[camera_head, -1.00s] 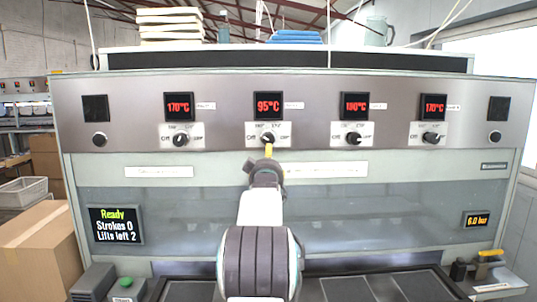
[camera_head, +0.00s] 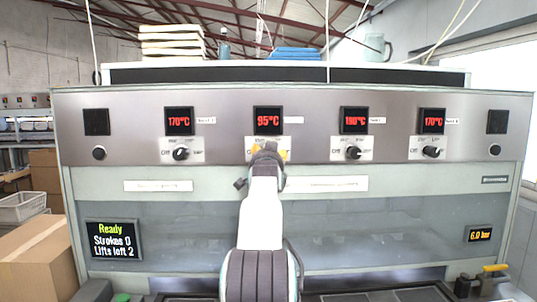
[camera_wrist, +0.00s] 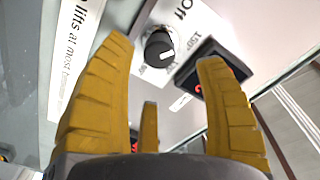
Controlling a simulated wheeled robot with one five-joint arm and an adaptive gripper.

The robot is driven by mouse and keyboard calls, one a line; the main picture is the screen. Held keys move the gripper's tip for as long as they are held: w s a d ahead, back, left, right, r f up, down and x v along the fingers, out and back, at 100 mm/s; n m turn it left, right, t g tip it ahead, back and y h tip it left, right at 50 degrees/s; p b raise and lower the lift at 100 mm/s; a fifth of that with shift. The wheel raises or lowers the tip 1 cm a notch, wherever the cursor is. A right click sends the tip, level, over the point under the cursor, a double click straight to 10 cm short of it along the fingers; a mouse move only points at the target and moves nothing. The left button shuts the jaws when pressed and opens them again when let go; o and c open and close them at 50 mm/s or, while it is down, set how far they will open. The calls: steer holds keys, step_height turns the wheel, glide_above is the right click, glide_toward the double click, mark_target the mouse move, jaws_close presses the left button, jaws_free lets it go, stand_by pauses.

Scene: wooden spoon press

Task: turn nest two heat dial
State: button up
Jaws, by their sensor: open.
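The nest two heat dial is hidden behind my gripper (camera_head: 270,149) in the head view, under the red 95°C display (camera_head: 268,120). In the wrist view a round black dial (camera_wrist: 159,48) with a white pointer mark shows on a pale plate, beyond and between the yellow fingers of my gripper (camera_wrist: 165,52). The word "Off" is printed beside it. The fingers are spread and hold nothing. I cannot tell how far the fingertips are from the dial.
Other heat dials stand on the same panel: one on the left (camera_head: 181,154) under 170°C, and two on the right (camera_head: 353,153) (camera_head: 431,152) under 190°C and 170°C. The status screen (camera_head: 112,240) reads Ready, Strokes 0, Lifts left 2.

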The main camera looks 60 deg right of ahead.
steer(key=p+x, duration=0.6)
steer(key=p, duration=0.3)
steer(key=shift+w+d+r, duration=0.15)
steer(key=shift+d+r, duration=0.05)
steer(key=shift+w+d+f+p, duration=0.1)
steer(key=shift+w+d+p, duration=0.05)
steer(key=shift+d+p, duration=0.2)
steer(key=shift+o, duration=0.2)
